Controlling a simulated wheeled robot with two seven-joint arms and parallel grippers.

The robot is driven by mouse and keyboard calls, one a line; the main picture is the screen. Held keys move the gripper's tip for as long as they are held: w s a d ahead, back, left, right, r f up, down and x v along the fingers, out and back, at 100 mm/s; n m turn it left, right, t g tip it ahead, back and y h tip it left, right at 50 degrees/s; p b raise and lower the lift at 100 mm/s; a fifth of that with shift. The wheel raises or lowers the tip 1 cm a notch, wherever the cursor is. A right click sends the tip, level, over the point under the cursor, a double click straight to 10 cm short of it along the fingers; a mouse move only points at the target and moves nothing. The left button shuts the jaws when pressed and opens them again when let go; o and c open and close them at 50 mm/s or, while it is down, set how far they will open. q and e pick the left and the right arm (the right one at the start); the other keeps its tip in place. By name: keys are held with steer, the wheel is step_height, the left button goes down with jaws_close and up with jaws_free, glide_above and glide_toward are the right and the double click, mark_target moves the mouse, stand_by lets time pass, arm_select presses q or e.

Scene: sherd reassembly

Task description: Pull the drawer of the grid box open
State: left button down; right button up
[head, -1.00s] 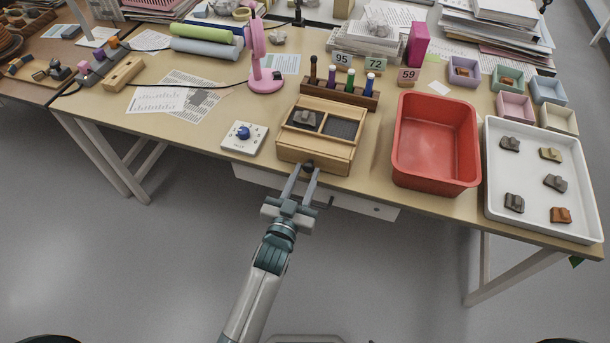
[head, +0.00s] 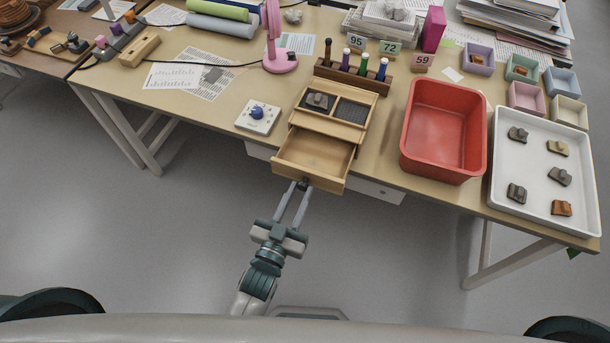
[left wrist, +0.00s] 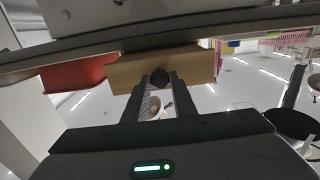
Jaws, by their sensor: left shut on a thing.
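The wooden grid box (head: 331,126) stands near the table's front edge, with a dark sherd (head: 318,100) in its left top compartment and a dark, bare right compartment. Its drawer (head: 313,157) is pulled out toward me, overhanging the table edge, and its inside looks empty. My left gripper (head: 303,184) is shut on the dark round knob at the middle of the drawer front. In the left wrist view the knob (left wrist: 160,77) sits between the fingertips, against the drawer front (left wrist: 190,68). My right gripper is not in view.
A white dial box (head: 257,117) stands left of the grid box. A red bin (head: 441,172) and a white tray (head: 508,196) with several sherds stand to the right. A rack of markers (head: 350,78) is behind. The floor in front is clear.

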arm_select(q)
steer(key=shift+s, duration=0.1)
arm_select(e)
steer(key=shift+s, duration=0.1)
arm_select(q)
steer(key=c, duration=1.5)
jaws_free()
steer(key=shift+o, duration=0.2)
steer(key=shift+s+a+f, duration=0.15)
steer(key=shift+s, duration=0.3)
steer(key=b+v, duration=0.4)
steer(key=v, duration=1.2)
steer(key=shift+s, duration=0.2)
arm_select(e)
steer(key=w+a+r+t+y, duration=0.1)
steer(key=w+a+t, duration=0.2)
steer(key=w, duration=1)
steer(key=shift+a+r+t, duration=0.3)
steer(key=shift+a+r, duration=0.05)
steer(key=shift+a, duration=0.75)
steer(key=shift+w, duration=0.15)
